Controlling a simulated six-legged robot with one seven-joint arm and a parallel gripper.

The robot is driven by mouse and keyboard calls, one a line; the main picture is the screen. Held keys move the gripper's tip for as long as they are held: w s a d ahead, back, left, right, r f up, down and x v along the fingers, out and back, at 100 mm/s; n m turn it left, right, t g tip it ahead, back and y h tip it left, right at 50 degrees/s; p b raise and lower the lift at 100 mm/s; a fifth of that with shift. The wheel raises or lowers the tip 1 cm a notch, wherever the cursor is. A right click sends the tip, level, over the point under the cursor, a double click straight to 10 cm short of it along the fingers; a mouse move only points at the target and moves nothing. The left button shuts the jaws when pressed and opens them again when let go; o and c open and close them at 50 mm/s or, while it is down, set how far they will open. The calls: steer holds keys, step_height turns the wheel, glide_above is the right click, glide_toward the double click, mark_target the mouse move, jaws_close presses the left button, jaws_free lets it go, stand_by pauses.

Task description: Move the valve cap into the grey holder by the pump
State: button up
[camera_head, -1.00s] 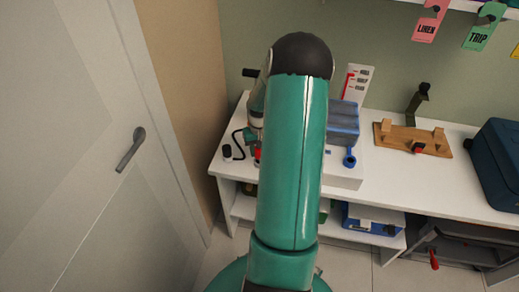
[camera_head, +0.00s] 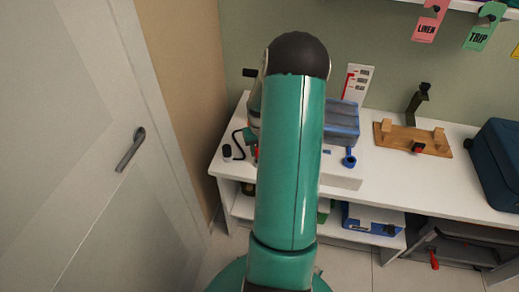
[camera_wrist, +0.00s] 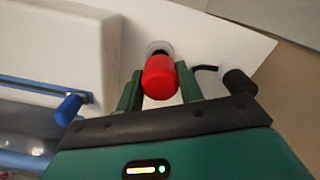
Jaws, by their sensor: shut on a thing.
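My gripper (camera_wrist: 159,72) shows in the wrist view with its two green fingers on either side of a red cap (camera_wrist: 160,80), which I take for the valve cap. It is shut on this cap. Just beyond the cap is a small pale grey round piece with a dark middle (camera_wrist: 158,47), perhaps the grey holder; the cap partly hides it, and I cannot tell if they touch. In the head view my teal arm covers the gripper. A blue-grey ribbed block (camera_head: 342,122), perhaps the pump, stands right of the arm.
A black knob (camera_wrist: 240,82) with a black hose stands right of my fingers. A blue-tipped handle (camera_wrist: 69,107) and white box (camera_wrist: 60,45) lie left. A wooden stand (camera_head: 412,138) and dark blue case (camera_head: 500,165) are farther right on the white shelf (camera_head: 380,180).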

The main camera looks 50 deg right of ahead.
steer(key=shift+f, duration=1.5)
steer(key=o, duration=1.2)
steer(key=shift+c, duration=0.2)
steer(key=shift+r, duration=0.15)
step_height(320, 180, up, 14)
steer(key=shift+f, duration=0.25)
